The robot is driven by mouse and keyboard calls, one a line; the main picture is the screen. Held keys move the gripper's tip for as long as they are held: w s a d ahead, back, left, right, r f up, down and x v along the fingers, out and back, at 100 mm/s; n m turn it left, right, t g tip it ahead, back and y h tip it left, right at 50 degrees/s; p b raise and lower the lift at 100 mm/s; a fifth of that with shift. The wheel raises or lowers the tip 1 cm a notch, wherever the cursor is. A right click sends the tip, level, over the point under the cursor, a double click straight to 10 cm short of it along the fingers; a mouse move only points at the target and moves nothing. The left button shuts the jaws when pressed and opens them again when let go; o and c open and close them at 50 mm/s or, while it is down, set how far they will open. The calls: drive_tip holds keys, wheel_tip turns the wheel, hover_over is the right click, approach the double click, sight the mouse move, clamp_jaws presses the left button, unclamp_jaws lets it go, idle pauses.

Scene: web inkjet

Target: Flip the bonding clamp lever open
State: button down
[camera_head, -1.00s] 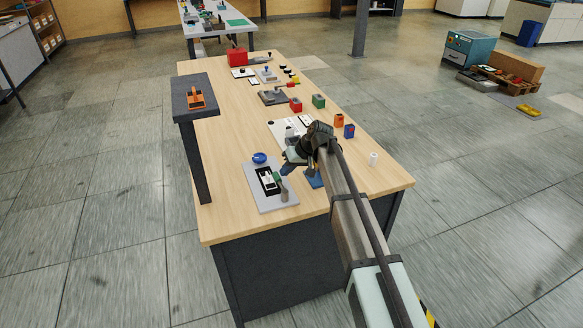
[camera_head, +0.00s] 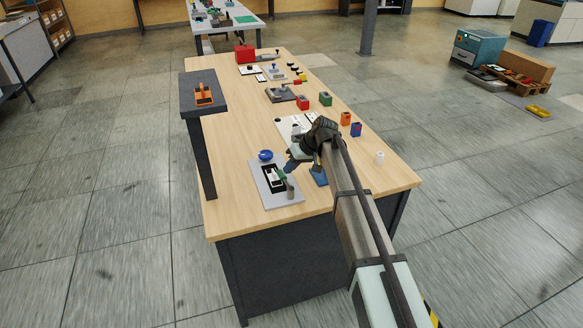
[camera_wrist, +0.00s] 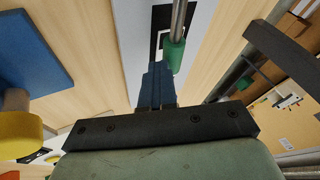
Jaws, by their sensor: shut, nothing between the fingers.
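The bonding clamp stands on a light grey plate (camera_head: 285,201) with a black inset near the table's front left. Its lever has a green grip (camera_head: 282,175). In the wrist view, the green grip (camera_wrist: 174,56) sits on a metal rod (camera_wrist: 180,18). My gripper (camera_head: 287,171) is low over the clamp. Its blue fingers (camera_wrist: 155,82) are shut and empty, immediately left of the green grip in the wrist view. Whether they touch it I cannot tell. The clamp's lower parts are partly hidden by my gripper.
A blue knob (camera_head: 265,155) stands behind the plate. A blue pad (camera_wrist: 30,50) and a yellow knob (camera_wrist: 18,138) lie left in the wrist view. A dark raised shelf (camera_head: 188,103) stands at the table's left edge. A white cup (camera_head: 379,157) is on the right.

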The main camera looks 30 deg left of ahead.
drive_tip(key=a+n+g, duration=0.1)
drive_tip(key=s+a+n, duration=0.1)
drive_tip(key=n, duration=0.1)
drive_tip(key=shift+s+a+g+h, duration=0.1)
drive_tip(key=shift+s+g+h, duration=0.05)
drive_tip(key=shift+g+h, duration=0.2)
drive_tip(key=shift+s+a, duration=0.3)
drive_tip(key=shift+s, duration=0.2)
drive_tip(key=shift+s+a, duration=0.25)
drive_tip(key=shift+s, duration=0.2)
drive_tip(key=shift+s+a+n+g+h, duration=0.25)
drive_tip(key=shift+s+a+n+g, duration=0.15)
drive_tip(key=shift+n, duration=0.5)
drive_tip(key=shift+s+a, duration=0.15)
drive_tip(key=shift+s, duration=1.6)
drive_tip(key=shift+s+d, duration=0.15)
drive_tip(key=shift+s, duration=0.6)
drive_tip(key=shift+s+d, duration=0.1)
drive_tip(key=shift+s, duration=0.7)
drive_tip(key=w+a, duration=0.1)
drive_tip(key=w+a+r, duration=0.1)
drive_tip(key=w, duration=0.1)
drive_tip(key=shift+w+a, duration=0.2)
drive_tip(key=shift+a, duration=0.2)
drive_tip(key=w+r, duration=0.5)
drive_tip(key=r, duration=0.3)
drive_tip(key=shift+r, duration=0.25)
